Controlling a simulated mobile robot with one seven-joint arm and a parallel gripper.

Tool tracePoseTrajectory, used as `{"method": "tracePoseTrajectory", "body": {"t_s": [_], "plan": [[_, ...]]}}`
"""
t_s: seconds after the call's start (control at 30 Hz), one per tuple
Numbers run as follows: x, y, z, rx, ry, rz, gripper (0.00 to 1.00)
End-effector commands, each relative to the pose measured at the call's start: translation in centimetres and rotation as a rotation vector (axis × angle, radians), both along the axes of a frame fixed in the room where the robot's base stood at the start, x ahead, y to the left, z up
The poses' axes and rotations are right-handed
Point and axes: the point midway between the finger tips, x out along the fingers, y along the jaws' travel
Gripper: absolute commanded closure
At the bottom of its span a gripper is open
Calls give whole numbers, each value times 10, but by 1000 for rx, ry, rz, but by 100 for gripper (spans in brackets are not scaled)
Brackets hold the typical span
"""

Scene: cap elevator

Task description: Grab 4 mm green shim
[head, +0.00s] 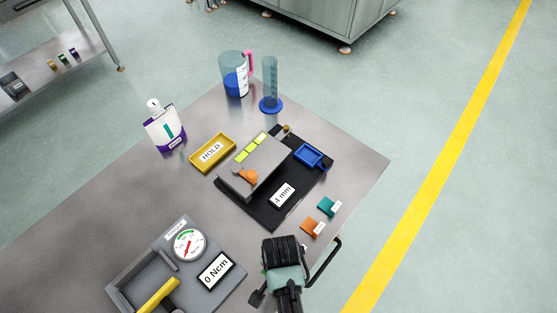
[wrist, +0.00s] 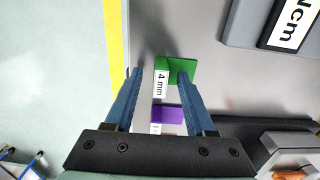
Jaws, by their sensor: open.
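The green shim (wrist: 176,66) lies on the metal table in the wrist view, with a white "4 mm" label on its side. My gripper (wrist: 158,74) is open and empty above it. The right fingertip overlaps the shim in the picture, and the left fingertip is left of it over bare table. I cannot tell the height left between fingertips and shim. In the head view my arm's end covers the table's front right part, and the green shim is hidden there.
A purple shim (wrist: 167,114) lies close to the green one. Orange (head: 312,227) and teal (head: 328,206) shims lie farther along the table. A black mat (head: 262,212) with a "4 mm" display (head: 282,195) and a grey torque tray (head: 128,287) flank this spot.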

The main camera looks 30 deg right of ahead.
Motion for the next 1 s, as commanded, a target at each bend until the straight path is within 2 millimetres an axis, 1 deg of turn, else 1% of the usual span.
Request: {"method": "tracePoseTrajectory", "body": {"t_s": [0.23, 0.27, 0.3, 0.37, 0.5, 0.57, 1.0], "plan": [[1, 0, -3, -1, -1, 0, 45], [1, 0, -3, -1, -1, 0, 47], [1, 0, -3, -1, -1, 0, 54], [1, 0, -2, -1, -1, 0, 65], [1, 0, -2, -1, -1, 0, 90], [0, 0, -2, -1, -1, 0, 100], [1, 0, 0, -1, -3, 0, 100]]}}
